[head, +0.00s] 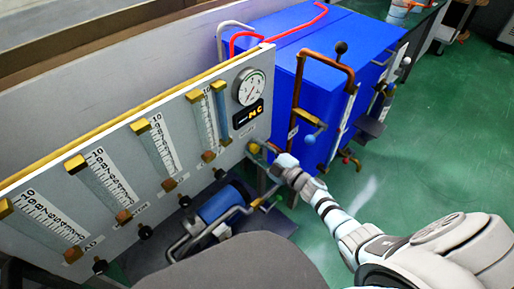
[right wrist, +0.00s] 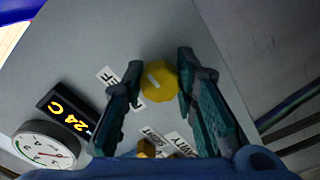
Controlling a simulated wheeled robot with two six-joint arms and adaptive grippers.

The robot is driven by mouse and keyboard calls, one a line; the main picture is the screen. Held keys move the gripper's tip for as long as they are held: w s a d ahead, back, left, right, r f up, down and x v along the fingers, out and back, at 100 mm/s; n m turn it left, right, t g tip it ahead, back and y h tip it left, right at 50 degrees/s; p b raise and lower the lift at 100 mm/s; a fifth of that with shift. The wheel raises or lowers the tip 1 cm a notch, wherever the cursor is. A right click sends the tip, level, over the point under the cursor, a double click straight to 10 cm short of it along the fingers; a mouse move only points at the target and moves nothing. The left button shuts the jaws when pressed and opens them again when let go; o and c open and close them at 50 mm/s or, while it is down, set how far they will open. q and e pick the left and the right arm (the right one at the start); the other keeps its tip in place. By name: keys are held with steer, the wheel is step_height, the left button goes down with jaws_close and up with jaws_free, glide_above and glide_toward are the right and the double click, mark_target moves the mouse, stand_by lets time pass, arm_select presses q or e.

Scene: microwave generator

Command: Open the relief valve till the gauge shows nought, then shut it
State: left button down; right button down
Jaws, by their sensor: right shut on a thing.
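The relief valve is a yellow knob (right wrist: 158,82) with a pale line on its face, on the grey panel beside a label ending in "EF". It also shows in the head view (head: 254,147), at the panel's right edge. My right gripper (right wrist: 160,80) has one finger on each side of the knob and is shut on it. In the head view my right gripper (head: 266,152) reaches the panel from the right. The round gauge (head: 249,87) is above the knob, and it shows in the right wrist view (right wrist: 45,146). Its exact reading is too small to tell. My left gripper is out of view.
An amber display (head: 248,114) sits between gauge and knob. Several flow tubes with yellow caps line the panel (head: 120,150) to the left. A blue cabinet (head: 325,70) with copper pipes stands right of it. A blue cylinder (head: 218,203) is below. Green floor is clear at right.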

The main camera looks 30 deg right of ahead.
stand_by(0.4)
steer(key=c, duration=1.2)
jaws_free()
steer(key=shift+c, duration=0.2)
steer(key=v, duration=1.2)
